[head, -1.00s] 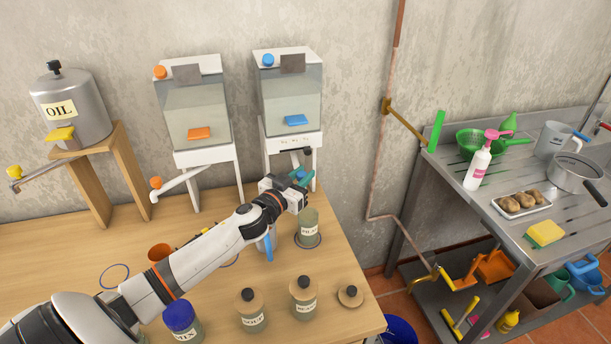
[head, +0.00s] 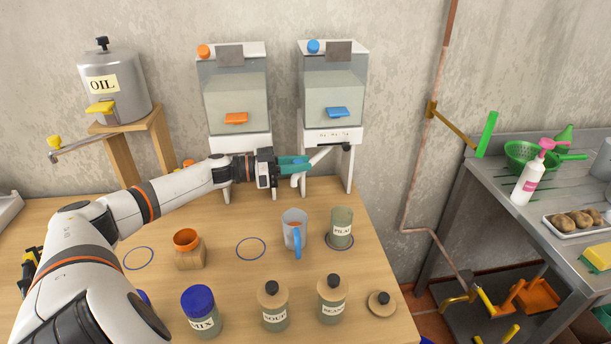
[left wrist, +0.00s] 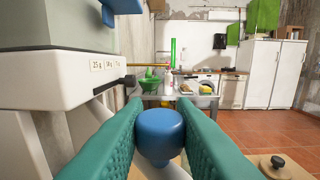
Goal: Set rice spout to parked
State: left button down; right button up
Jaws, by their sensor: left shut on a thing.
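Two clear dispensers stand on white stands at the back of the table, one with orange parts (head: 235,105) and one with blue parts (head: 332,100). I cannot read which holds rice. My left gripper (head: 297,166), with teal fingers, is shut on the blue knob (left wrist: 160,134) of the blue dispenser's white spout (head: 326,156). The spout slants from its pivot at the stand's right down to the left. In the left wrist view the knob sits between both fingers. The orange dispenser's spout is mostly hidden behind my left arm; its orange knob (head: 188,163) peeks out. My right gripper is out of view.
Below the spouts stand a mug (head: 293,230) with a blue handle and a jar (head: 341,225) in a ring. Blue-lidded (head: 198,298) and wooden-lidded jars stand in front. An orange cup (head: 186,240) on a wooden block and empty ring marks are at left.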

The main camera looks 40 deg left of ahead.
pick_arm(q)
jog(key=shift+a+m+g+h+b, duration=0.3)
jog(key=shift+a+h+b, duration=0.05)
jog(key=shift+h, duration=0.05)
jog(key=c, duration=1.2)
grip_release()
